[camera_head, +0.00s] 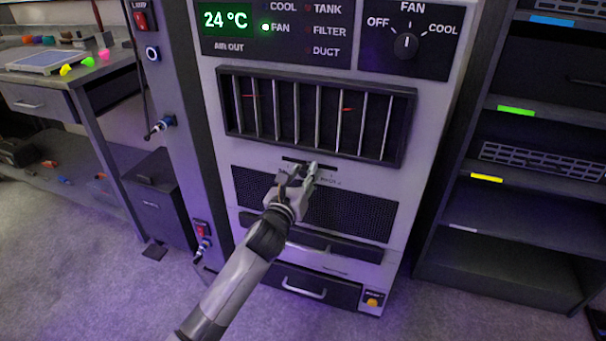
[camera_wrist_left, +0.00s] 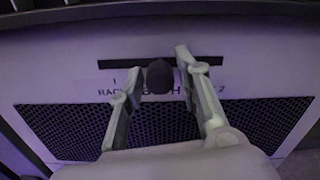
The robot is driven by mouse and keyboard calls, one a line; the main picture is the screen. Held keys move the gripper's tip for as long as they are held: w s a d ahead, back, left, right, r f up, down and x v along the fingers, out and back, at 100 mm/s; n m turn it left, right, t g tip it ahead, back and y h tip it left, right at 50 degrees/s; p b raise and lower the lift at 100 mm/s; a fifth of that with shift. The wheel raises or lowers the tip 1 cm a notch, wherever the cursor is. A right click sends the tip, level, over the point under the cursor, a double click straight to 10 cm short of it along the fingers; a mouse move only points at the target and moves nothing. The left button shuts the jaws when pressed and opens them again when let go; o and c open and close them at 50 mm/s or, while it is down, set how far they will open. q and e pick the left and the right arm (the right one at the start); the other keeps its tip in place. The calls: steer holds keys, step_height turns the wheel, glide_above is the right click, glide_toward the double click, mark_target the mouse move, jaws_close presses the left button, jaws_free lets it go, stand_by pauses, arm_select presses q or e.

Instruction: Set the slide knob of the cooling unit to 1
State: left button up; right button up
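The cooling unit (camera_head: 232,160) stands in front of me. Its slide knob (camera_wrist_left: 159,76), dark and rounded, sits about mid-slot in the left wrist view. The dark horizontal slot (camera_wrist_left: 112,64) has a "1" below its left part and a "2" below its right part, with partly hidden lettering. My left gripper (camera_head: 300,168) is at the slot; in the left wrist view its two fingers (camera_wrist_left: 158,82) are apart, one on each side of the knob. I cannot tell whether either finger touches it. In the head view the gripper hides the knob. My right gripper is out of view.
A barred vent (camera_head: 318,112) is above the slot and a dark mesh grille (camera_head: 352,215) below. The fan dial (camera_head: 405,45) and display (camera_head: 226,19), reading 24 °C, are higher up. A shelf rack (camera_head: 510,215) stands right, a workbench (camera_head: 85,88) left.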

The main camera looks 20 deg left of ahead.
mark_target(285, 158)
arm_select(q)
jaws_close()
stand_by(0.4)
steer(key=shift+a, duration=0.15)
steer(key=a+p, duration=0.2)
steer(key=a, duration=0.3)
steer(key=shift+w+a+p, duration=0.1)
steer(key=shift+a+p, duration=0.25)
steer(key=shift+p, duration=0.05)
steer(key=shift+a, duration=0.2)
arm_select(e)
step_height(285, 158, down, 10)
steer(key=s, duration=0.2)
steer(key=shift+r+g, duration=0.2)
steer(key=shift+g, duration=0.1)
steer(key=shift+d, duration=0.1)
arm_select(q)
steer(key=shift+o, duration=1.8)
jaws_free()
steer(key=shift+a, duration=0.15)
